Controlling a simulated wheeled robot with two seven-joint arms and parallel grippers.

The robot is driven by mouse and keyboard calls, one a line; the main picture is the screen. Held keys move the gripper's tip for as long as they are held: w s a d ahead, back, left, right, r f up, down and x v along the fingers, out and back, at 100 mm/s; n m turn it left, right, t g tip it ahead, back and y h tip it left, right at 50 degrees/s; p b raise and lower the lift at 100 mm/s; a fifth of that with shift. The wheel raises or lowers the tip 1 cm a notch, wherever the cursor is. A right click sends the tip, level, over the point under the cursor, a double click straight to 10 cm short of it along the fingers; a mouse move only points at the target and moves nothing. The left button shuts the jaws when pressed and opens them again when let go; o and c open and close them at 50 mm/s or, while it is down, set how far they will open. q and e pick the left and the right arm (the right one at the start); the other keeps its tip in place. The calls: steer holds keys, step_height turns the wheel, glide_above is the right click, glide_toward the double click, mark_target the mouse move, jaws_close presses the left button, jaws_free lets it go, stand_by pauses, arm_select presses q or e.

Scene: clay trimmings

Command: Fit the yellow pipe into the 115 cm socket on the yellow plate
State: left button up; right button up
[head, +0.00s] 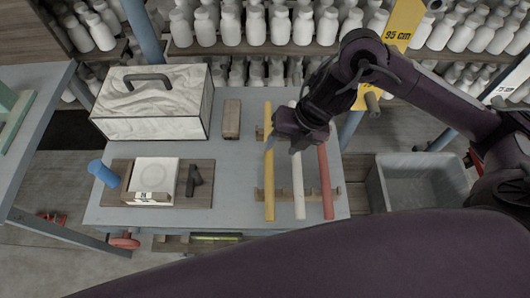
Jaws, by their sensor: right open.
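The yellow pipe (269,195) lies lengthwise on the grey table, leftmost of three pipes, resting across wooden supports. My right gripper (282,147) is open, above the upper half of the yellow pipe and the white pipe (298,185). It hides part of the pipes, and I cannot tell whether it touches them. The yellow plate (402,25) stands upright at the back right, marked "95 cm" near its top. A dark grey socket (372,103) juts out at the plate's lower part; my right arm covers the middle, and no 115 cm mark is readable. My left gripper is out of view.
A red pipe (325,185) lies right of the white one. A marbled box (153,103), a wooden block (232,119) and a board (120,172) with a white tile stand on the table. A grey bin (378,188) is at right. Bottle shelves line the back.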

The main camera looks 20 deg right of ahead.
mark_target(271, 158)
steer(key=x, duration=0.3)
steer(key=shift+d, duration=0.2)
steer(key=x, duration=0.1)
steer(key=p+x, duration=0.1)
steer(key=x, duration=0.1)
steer(key=shift+w+a+f, duration=0.15)
steer(key=shift+w+f, duration=0.1)
steer(key=shift+f, duration=0.2)
steer(key=c, duration=0.9)
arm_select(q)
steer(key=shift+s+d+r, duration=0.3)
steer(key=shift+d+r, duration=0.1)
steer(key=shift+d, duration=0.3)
arm_select(e)
jaws_close()
